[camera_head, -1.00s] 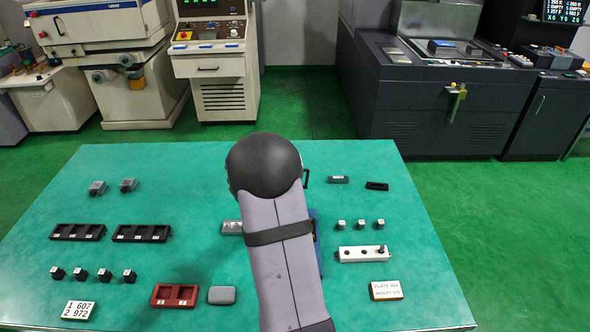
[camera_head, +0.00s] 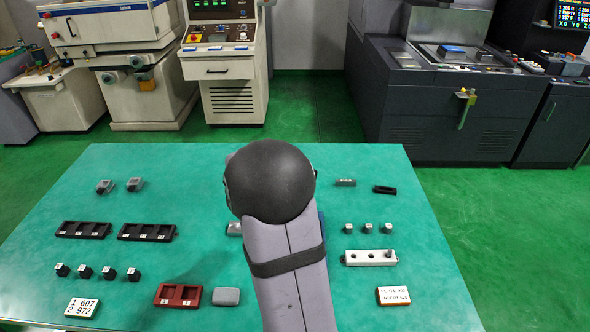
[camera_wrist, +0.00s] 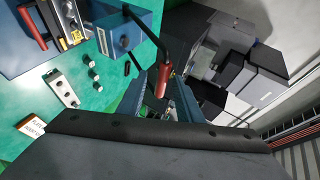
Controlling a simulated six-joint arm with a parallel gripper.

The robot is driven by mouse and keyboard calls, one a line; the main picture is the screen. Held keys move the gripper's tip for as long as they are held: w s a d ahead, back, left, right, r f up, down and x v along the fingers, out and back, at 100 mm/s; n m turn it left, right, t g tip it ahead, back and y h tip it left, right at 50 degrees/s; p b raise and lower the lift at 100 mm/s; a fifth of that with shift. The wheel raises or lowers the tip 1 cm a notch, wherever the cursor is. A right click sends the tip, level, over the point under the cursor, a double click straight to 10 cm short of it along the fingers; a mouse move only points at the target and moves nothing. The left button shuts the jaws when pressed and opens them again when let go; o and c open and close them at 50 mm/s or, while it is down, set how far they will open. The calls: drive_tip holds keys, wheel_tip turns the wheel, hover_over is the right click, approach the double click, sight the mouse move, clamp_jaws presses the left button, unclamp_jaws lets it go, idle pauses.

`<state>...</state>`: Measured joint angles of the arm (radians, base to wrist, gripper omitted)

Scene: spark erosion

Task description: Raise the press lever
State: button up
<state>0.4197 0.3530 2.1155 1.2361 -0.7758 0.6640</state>
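The press is a blue block (camera_wrist: 118,30) in the wrist view, with a black bent lever (camera_wrist: 150,28) that ends in a red grip (camera_wrist: 162,84). My gripper (camera_wrist: 167,80) is open, with one finger on each side of the red grip. I cannot tell whether either finger touches it. In the head view my arm hides the gripper and nearly all of the press; only a thin blue strip (camera_head: 322,226) shows beside the arm.
On the green table (camera_head: 215,165) lie a white block with holes (camera_head: 357,258), several small cubes (camera_head: 97,272), black trays (camera_head: 83,230), a red tray (camera_head: 178,296), a grey pad (camera_head: 226,296) and a plate sign (camera_head: 393,296). Machines stand behind.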

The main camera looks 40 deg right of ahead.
drive_tip(key=s+d+r+m+g+h+b, duration=0.15)
drive_tip(key=s+d+h, duration=0.25)
drive_tip(key=s, duration=0.4)
drive_tip(key=w+a+f+n+t+y+b, duration=0.2)
drive_tip(key=w+a+f+n+t+b, duration=0.15)
drive_tip(key=w+t+b, duration=0.55)
drive_tip(key=shift+w+d+r+n+t+p, duration=0.15)
drive_tip(key=shift+w+d+r+t+p, duration=0.25)
drive_tip(key=shift+d, duration=0.35)
drive_tip(key=shift+w+d+r+n+t+p, duration=0.1)
drive_tip(key=shift+w+d+r+t+p, duration=0.2)
drive_tip(key=shift+w+d+t+p, duration=0.3)
drive_tip(key=shift+w+d+r+n+t+p, duration=0.15)
drive_tip(key=shift+w+d+r+t+p, duration=0.2)
drive_tip(key=shift+d, duration=0.5)
drive_tip(key=shift+s, duration=0.1)
drive_tip(key=shift+c, duration=0.5)
clamp_jaws()
